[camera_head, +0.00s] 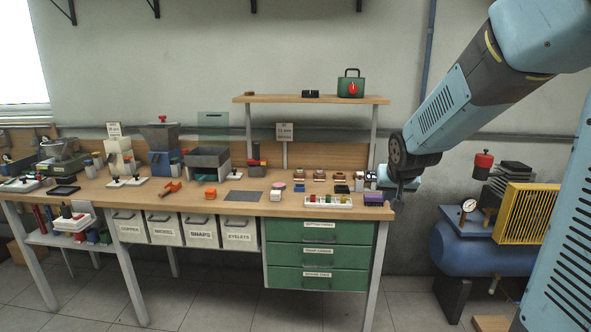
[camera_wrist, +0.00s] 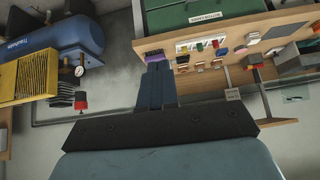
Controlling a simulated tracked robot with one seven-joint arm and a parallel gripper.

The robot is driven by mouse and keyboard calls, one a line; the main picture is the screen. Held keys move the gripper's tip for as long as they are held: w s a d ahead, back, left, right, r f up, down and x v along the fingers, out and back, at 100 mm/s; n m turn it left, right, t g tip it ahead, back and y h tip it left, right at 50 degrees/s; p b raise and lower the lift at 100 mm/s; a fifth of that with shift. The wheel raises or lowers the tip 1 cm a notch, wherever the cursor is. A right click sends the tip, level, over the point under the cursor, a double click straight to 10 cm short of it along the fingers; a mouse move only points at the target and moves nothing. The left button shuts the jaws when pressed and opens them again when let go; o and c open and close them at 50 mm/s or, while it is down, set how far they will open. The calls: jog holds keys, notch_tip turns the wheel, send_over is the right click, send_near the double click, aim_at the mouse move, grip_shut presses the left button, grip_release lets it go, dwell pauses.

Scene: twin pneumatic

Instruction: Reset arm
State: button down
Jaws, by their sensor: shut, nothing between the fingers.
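My gripper (camera_head: 398,203) hangs at the right end of the workbench (camera_head: 150,196) in the head view, just beyond the bench edge. Its fingers are shut and hold nothing. In the wrist view the dark fingers (camera_wrist: 156,72) point up the picture, close together. The purple box (camera_wrist: 155,55) shows just past the fingertips there; I cannot tell whether they touch. In the head view the purple box (camera_head: 373,199) sits at the bench's front right corner, left of my gripper.
A blue compressor (camera_head: 460,252) with a yellow grille (camera_head: 525,214) stands right of the bench. A white tray of small colored parts (camera_head: 328,201) lies near the bench's right end. A raised shelf (camera_head: 300,98) carries a green box (camera_head: 351,87). Floor between bench and compressor is clear.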

jog(key=s+r+g, duration=0.1)
jog(key=s+r, duration=0.2)
jog(key=s, duration=1.1)
jog(key=s+a+r+n+g, duration=0.1)
jog(key=s+r, duration=0.3)
jog(key=s, duration=0.9)
jog(key=shift+s+y, duration=0.3)
jog(key=shift+s, duration=0.1)
